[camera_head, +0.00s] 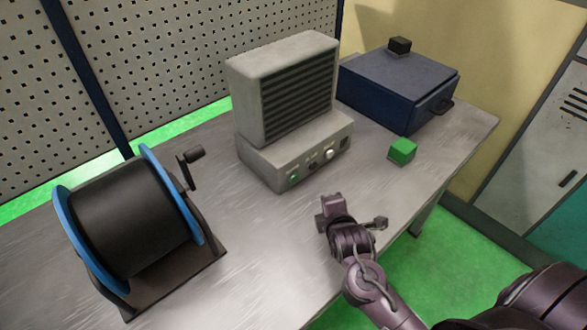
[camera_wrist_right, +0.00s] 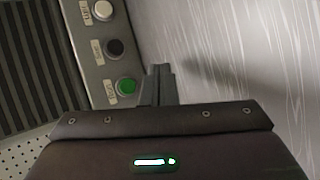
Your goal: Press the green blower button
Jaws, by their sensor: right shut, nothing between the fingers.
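The grey blower (camera_head: 285,90) stands on the table, with a vented upper box over a base with a sloped front panel. The round green button (camera_head: 293,178) is at the left end of that panel. In the right wrist view the green button (camera_wrist_right: 126,86) is just left of my fingertips, with a label beside it. My right gripper (camera_head: 328,207) is shut and empty, in front of the panel and apart from the button. Its closed fingers show in the right wrist view (camera_wrist_right: 160,80). My left gripper is not in view.
A black knob (camera_wrist_right: 114,48) and a white button (camera_wrist_right: 103,11) share the panel. A black spool with blue rims (camera_head: 130,225) stands at left. A dark blue box (camera_head: 395,85) and a green cube (camera_head: 402,151) are at right. The table front (camera_head: 250,270) is clear.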

